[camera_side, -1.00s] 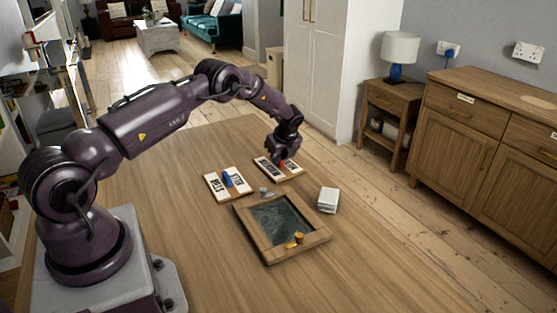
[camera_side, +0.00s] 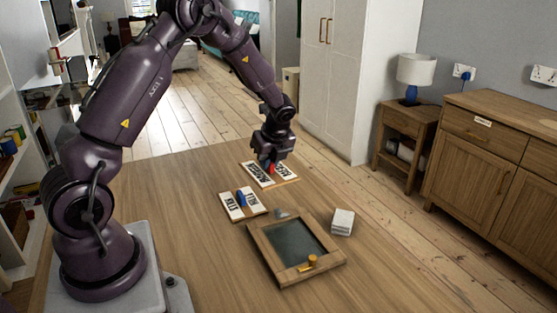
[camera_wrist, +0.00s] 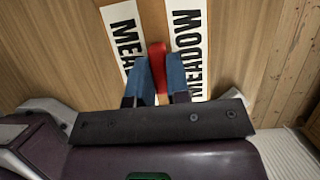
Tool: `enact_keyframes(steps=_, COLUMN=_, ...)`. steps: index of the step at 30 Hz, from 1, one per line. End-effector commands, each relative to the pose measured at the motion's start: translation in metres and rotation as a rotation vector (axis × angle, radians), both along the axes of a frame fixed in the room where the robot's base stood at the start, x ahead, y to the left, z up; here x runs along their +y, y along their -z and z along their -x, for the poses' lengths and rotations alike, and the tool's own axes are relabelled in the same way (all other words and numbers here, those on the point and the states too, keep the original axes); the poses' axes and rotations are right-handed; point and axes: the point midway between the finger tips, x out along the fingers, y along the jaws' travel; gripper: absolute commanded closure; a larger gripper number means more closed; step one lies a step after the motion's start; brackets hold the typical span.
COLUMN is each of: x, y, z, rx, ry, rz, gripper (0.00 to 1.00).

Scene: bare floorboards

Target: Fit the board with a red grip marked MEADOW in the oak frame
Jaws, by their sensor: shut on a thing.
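The board with the red grip (camera_side: 285,170) is at the back of the table in the side view. In the wrist view two white labels flank its red grip (camera_wrist: 158,62); the right one reads MEADOW (camera_wrist: 187,48), the left one is partly cut off. My gripper (camera_side: 270,164) is shut on the red grip, with one blue finger on each side. Whether the board clears the table is hard to tell. The oak frame (camera_side: 268,252) lies nearer the front, around a dark panel (camera_side: 293,242). A yellow-orange knob (camera_side: 312,261) sits on its near side.
A board with a blue grip (camera_side: 253,208) lies between the held board and the frame. A small grey piece (camera_side: 281,214) is at the frame's back edge. A white stack (camera_side: 343,221) stands right of the frame.

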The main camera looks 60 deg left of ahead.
Motion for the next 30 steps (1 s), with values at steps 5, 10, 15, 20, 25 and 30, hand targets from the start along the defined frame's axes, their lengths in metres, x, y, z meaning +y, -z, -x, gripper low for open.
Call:
enact_keyframes(steps=5, x=-0.011, y=0.004, z=0.011, rx=0.002, ry=-0.005, rz=0.000, gripper=1.00)
enact_keyframes(steps=10, x=-0.032, y=0.021, z=0.018, rx=0.003, ry=-0.264, rz=-0.001, gripper=1.00)
enact_keyframes(steps=15, x=-0.059, y=0.036, z=0.023, rx=0.003, ry=-0.783, rz=-0.001, gripper=1.00)
enact_keyframes(steps=20, x=-0.083, y=0.045, z=0.024, rx=0.003, ry=-1.306, rz=0.000, gripper=1.00)
enact_keyframes(steps=25, x=-0.107, y=0.050, z=0.021, rx=0.004, ry=-1.851, rz=0.001, gripper=1.00)
enact_keyframes(steps=30, x=-0.128, y=0.049, z=0.015, rx=0.004, ry=-2.379, rz=0.001, gripper=1.00)
